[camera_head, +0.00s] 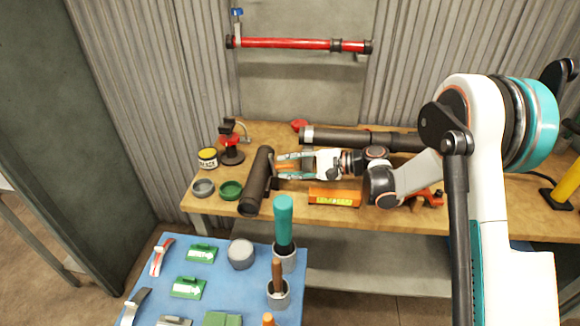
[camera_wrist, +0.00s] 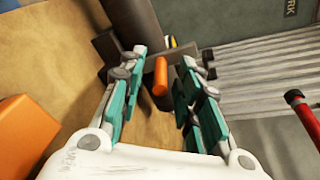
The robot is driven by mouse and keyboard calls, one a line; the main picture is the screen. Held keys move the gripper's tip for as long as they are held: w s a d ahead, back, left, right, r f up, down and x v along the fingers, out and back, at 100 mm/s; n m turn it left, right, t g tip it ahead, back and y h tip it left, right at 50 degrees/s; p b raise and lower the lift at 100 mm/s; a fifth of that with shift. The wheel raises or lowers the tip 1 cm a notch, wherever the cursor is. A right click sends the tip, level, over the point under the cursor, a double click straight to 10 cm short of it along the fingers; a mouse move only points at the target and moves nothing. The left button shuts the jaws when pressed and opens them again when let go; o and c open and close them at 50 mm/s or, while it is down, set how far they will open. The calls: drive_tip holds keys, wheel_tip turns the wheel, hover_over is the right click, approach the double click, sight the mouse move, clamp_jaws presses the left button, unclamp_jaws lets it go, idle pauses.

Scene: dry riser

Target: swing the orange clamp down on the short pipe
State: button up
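The short pipe (camera_head: 257,182) is a dark tube lying on the wooden bench, left of my gripper (camera_head: 281,166). It also shows in the wrist view (camera_wrist: 134,20), running up from a dark block. The clamp's orange handle (camera_wrist: 160,76) is a short rounded bar pointing toward the wrist camera, in front of the block. My gripper also shows in the wrist view (camera_wrist: 161,68); its teal fingers are apart, one on each side of the handle, with gaps visible.
An orange level (camera_head: 334,197) lies on the bench just below my gripper. A long dark pipe (camera_head: 350,137) lies behind it. A black-and-red tool (camera_head: 231,145), a yellow tin (camera_head: 208,158) and two rings stand left of the short pipe. A blue-topped table (camera_head: 222,262) is in front.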

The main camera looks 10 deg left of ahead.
sight(274, 163)
clamp_jaws()
drive_tip(key=shift+r, duration=0.1)
drive_tip(key=shift+a+r+h+p, duration=0.3)
drive_tip(key=shift+r+h+p, duration=0.25)
drive_tip(key=shift+h+p, duration=0.55)
drive_tip(key=shift+a+r+h+p, duration=0.2)
drive_tip(key=shift+a+h+p, duration=0.05)
drive_tip(key=shift+h+p, duration=0.35)
drive_tip(key=shift+a+r+h+p, duration=0.2)
drive_tip(key=shift+h+p, duration=0.35)
drive_tip(key=shift+h, duration=0.05)
drive_tip(key=h+p, duration=0.1)
drive_tip(key=a+h+p, duration=0.1)
drive_tip(key=shift+a+r+h, duration=0.1)
drive_tip(key=shift+r+h, duration=0.15)
drive_tip(key=shift+h, duration=0.15)
drive_tip(key=shift+a+h+p, duration=0.3)
drive_tip(key=shift+h+p, duration=0.05)
drive_tip(key=shift+h, duration=0.45)
